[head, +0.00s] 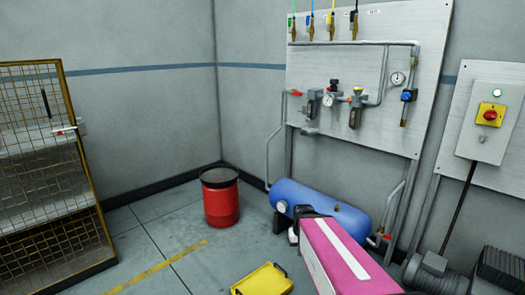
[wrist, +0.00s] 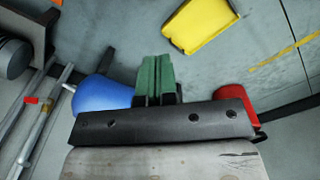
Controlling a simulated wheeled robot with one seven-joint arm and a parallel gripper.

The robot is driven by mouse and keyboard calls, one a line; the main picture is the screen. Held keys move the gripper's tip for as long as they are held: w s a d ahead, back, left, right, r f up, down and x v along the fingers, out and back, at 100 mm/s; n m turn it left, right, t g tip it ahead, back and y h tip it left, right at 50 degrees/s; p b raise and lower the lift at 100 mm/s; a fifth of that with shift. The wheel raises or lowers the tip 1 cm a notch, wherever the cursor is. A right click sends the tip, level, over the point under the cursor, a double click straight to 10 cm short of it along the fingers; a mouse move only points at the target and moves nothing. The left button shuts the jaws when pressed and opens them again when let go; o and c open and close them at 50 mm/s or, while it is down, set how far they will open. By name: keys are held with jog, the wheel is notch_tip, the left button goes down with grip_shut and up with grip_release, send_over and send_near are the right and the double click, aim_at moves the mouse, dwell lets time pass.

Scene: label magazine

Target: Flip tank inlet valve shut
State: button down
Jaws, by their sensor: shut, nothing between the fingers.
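A blue tank (head: 322,205) lies on the floor under the wall panel; it also shows in the wrist view (wrist: 100,93), left of my fingers. A small red valve handle (head: 386,237) sits on piping at the tank's right end, and a red handle (wrist: 32,100) shows on a pipe in the wrist view. Another red handle (head: 295,93) sits on the panel's upper left, above the pipe running down to the tank's left end. Which one is the inlet valve I cannot tell. My gripper (wrist: 153,58) has its green fingers together, empty, apart from both handles. My pink arm hides part of the tank.
A red drum (head: 221,203) stands left of the tank. A yellow tray (head: 263,280) lies on the floor in front. A mesh cage (head: 50,160) is at left, a motor (head: 432,275) at lower right. A switch box (head: 490,120) hangs right. Floor between cage and drum is free.

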jog(key=m+t+h, duration=0.4)
jog(key=m+h, duration=0.4)
jog(key=m, duration=0.1)
send_over(387, 237)
jog(key=a, duration=0.1)
notch_tip(387, 237, down, 7)
jog(key=f, duration=0.3)
jog(key=shift+s+f, duration=0.15)
jog(key=shift+s, duration=0.1)
